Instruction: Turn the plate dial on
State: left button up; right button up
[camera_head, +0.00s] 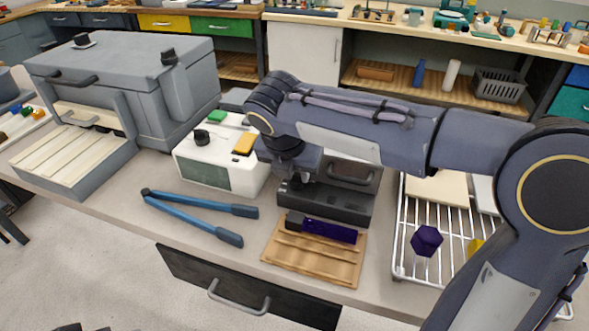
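A white box-shaped unit (222,158) stands on the bench left of centre, with a dark front panel. A black knob (202,136) sits on its top, along with a green block (217,116) and a yellow block (244,143). I cannot tell which knob is the plate dial. My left gripper cannot be made out.
A grey kiln-like box (160,65) with black knobs stands at left. Blue long-handled tongs (190,205), a wooden tray (310,267) with a dark purple bar (330,231), and a white wire rack (400,240) lie around. A drawer (245,290) is below the front edge.

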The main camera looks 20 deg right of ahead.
jog(key=c, duration=0.4)
jog(key=shift+o, duration=0.2)
jog(key=shift+r+m+p, duration=0.2)
jog(key=shift+m+p, duration=0.2)
jog(key=shift+p, duration=0.35)
jog(key=m+p, duration=0.1)
jog(key=m+g+h+p, duration=0.1)
jog(key=p, duration=0.1)
jog(key=shift+w+a+r+m+p, duration=0.1)
jog(key=shift+a+m+p, duration=0.05)
jog(key=shift+m+p, duration=0.2)
jog(key=shift+w+m+g+p, duration=0.1)
jog(key=shift+m+g+p, duration=0.2)
jog(key=shift+m+p, duration=0.75)
jog(key=shift+w+f+m+g+h+p, duration=0.1)
jog(key=shift+f+m+g+h+p, duration=0.25)
jog(key=shift+m+p, duration=0.5)
jog(key=shift+r, duration=0.1)
jog(key=o, duration=1)
jog(key=shift+c, duration=0.2)
